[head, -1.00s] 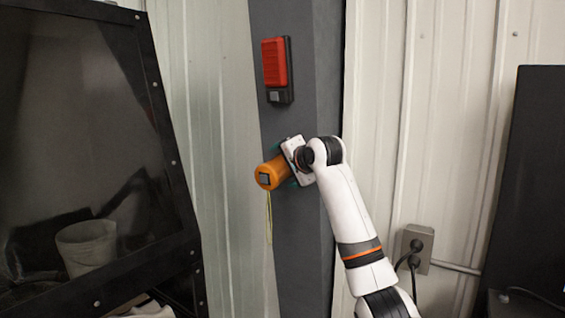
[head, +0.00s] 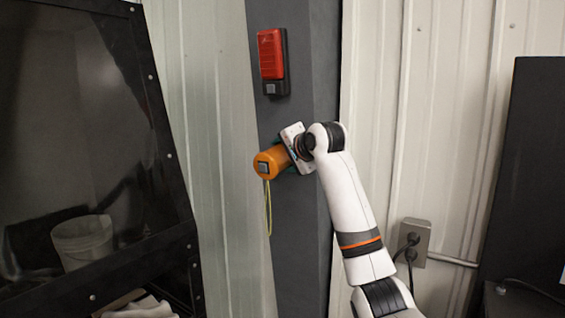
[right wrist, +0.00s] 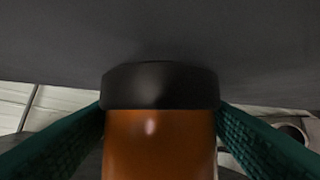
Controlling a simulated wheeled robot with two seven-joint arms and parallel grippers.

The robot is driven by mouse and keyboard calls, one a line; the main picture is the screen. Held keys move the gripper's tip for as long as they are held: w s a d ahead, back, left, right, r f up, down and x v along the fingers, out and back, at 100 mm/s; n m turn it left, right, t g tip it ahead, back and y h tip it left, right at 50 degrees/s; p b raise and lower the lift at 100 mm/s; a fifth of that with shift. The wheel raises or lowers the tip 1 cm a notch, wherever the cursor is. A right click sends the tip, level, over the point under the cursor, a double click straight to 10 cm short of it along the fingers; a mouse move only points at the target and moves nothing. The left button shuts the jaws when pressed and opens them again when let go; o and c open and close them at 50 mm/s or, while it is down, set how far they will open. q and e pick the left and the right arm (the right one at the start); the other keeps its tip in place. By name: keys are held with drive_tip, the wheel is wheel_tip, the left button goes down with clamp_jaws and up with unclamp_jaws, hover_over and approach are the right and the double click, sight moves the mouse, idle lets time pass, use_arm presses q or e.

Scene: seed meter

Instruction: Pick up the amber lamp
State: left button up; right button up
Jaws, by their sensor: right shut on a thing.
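The amber lamp (head: 270,163) is an orange cylinder with a dark square on its end and a thin yellow cord hanging below it. It is in front of the dark grey post in the head view. My right gripper (head: 287,158) is shut on it from the right. In the right wrist view the lamp's orange body (right wrist: 160,145) sits between the two green fingers, with its black cap (right wrist: 160,86) toward the grey surface. I cannot tell whether the cap touches that surface. My left gripper is not in view.
A red lamp (head: 271,54) hangs higher on the grey post (head: 293,215). A black-framed dark panel (head: 80,120) stands at left, with a pale bucket (head: 83,242) seen there. An outlet box (head: 414,242) with a cable is on the corrugated wall at right.

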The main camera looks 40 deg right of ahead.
drive_tip(key=s+a+r+b, duration=0.2)
drive_tip(key=s+a+r, duration=0.1)
drive_tip(key=s, duration=0.4)
drive_tip(key=s+a+r+b, duration=0.2)
drive_tip(key=s+a+b, duration=0.1)
drive_tip(key=s, duration=0.4)
drive_tip(key=shift+s+a+r+b, duration=0.2)
drive_tip(key=shift+a+r+b, duration=0.1)
drive_tip(key=shift+r, duration=0.1)
drive_tip(key=shift+f, duration=0.1)
